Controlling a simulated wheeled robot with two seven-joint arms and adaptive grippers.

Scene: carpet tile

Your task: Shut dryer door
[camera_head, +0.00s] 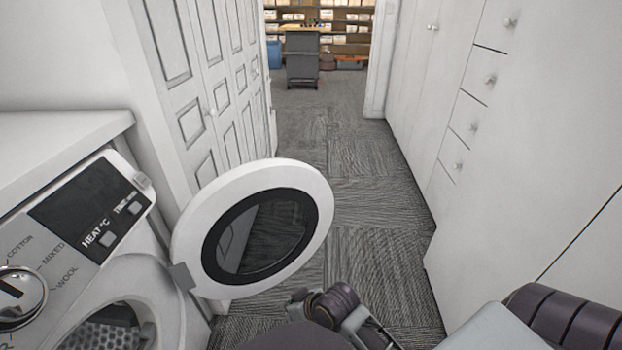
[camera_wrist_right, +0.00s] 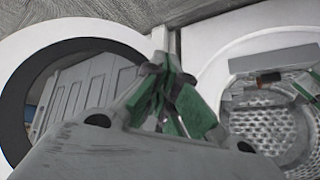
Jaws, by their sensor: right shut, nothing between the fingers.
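The dryer (camera_head: 60,255) stands at the left of the head view with its control panel and drum opening showing. Its round white door (camera_head: 310,180) with a dark glass window stands wide open, swung out over the floor on its hinge at the left. In the right wrist view the door (camera_wrist_right: 18,55) is at the left and the perforated drum (camera_wrist_right: 285,125) is at the right. My right gripper (camera_wrist_right: 172,85) is shut and empty, its green-padded fingers in front of the area between door and opening. Contact with the door cannot be told. My left gripper is not in view.
White panelled closet doors (camera_head: 205,80) rise behind the dryer. White cabinets with knobs (camera_head: 520,130) line the right side.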

